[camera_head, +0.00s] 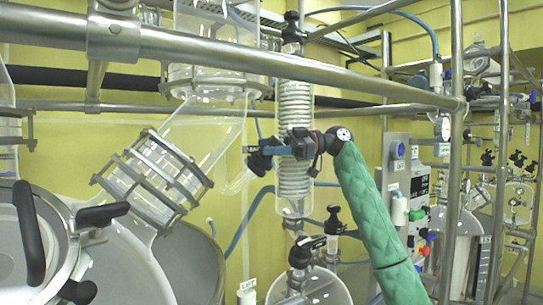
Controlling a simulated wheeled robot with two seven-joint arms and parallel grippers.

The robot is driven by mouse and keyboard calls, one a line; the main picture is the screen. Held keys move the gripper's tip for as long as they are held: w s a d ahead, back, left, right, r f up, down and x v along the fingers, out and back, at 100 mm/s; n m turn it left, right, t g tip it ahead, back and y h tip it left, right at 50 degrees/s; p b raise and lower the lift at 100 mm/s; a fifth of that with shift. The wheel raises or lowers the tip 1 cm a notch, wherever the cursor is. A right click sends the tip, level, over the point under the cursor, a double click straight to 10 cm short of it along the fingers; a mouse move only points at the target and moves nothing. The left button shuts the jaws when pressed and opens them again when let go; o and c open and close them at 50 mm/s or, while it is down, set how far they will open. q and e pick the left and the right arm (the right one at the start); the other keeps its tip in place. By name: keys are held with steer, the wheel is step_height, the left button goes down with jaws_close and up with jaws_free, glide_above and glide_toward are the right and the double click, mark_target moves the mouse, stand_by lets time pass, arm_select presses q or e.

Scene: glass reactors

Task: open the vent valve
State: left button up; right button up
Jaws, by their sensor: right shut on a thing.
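The vent valve's black handle (260,163) shows near the middle of the view, at the upper end of a short slanted glass tube (240,181). My right gripper (273,151) comes in from the right, in front of the glass coil condenser. It is shut on the black handle, and its blue and black parts partly hide the handle. How far the valve is turned cannot be told. My right arm has a green padded sleeve and reaches up from the lower right. My left gripper is not in view.
A steel pipe frame (300,68) crosses in front of the glassware. The coil condenser (295,105) stands directly behind my gripper. A large glass vessel (120,262) with black handles is at left. Black-capped valves (334,222) sit below. More glassware stands at the far right.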

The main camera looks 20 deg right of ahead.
steer(key=n+g+h+b, duration=0.1)
steer(key=n+g, duration=0.2)
steer(key=n, duration=0.1)
steer(key=shift+s+f+n+b, duration=0.1)
steer(key=shift+n+b, duration=0.2)
steer(key=shift+n, duration=0.1)
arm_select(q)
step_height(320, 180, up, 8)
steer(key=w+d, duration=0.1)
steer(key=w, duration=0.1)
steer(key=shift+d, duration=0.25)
arm_select(e)
steer(key=shift+n+g+h, duration=0.6)
steer(key=shift+n+g, duration=0.2)
steer(key=shift+n, duration=0.2)
steer(key=o, duration=1)
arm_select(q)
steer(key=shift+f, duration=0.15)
